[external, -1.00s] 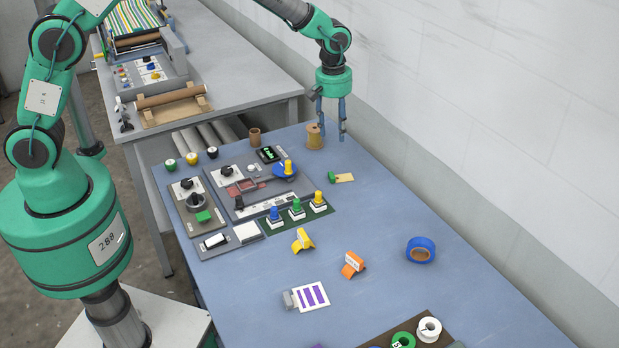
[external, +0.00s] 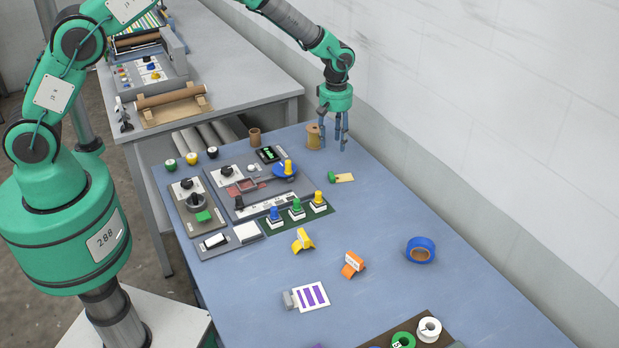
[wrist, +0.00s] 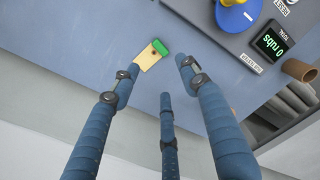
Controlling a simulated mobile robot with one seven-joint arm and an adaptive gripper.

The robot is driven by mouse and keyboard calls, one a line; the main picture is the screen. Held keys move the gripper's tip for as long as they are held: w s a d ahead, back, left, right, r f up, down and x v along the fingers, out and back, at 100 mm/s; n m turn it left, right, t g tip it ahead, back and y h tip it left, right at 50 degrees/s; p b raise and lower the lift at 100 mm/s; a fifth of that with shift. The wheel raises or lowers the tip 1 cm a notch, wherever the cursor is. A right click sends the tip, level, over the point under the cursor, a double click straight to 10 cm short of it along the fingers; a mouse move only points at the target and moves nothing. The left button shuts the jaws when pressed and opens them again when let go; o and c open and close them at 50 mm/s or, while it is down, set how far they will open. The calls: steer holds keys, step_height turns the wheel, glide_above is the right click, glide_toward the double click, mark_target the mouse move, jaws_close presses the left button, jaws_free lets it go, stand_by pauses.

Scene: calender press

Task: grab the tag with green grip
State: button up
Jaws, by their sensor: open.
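The tag (external: 344,177) is a small pale yellow card with a green grip (external: 332,176) at its left end, lying flat on the blue table. In the wrist view the tag (wrist: 148,58) and its green grip (wrist: 161,46) lie beyond the fingertips, near the left finger's tip. My gripper (external: 334,146) has blue fingers and hangs above the table's far right edge, behind the tag and beside the wooden spool. In the wrist view my gripper (wrist: 160,85) has its fingers spread with nothing between them. The tag is not touched.
The wooden spool (external: 314,137) stands just left of my fingers. The control panel (external: 240,193) with a blue-based yellow knob (external: 287,170) is left of the tag. Blue tape (external: 421,250), an orange clip (external: 352,264) and a yellow clip (external: 303,240) lie nearer. The table right of the tag is clear.

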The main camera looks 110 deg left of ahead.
glide_above(333, 174)
step_height(333, 174, down, 8)
steer(key=shift+f, duration=0.1)
stand_by(0.3)
steer(key=shift+w+d+f+p, duration=0.1)
steer(key=shift+f+p, duration=0.25)
steer(key=shift+f, duration=2.25)
steer(key=c, duration=1)
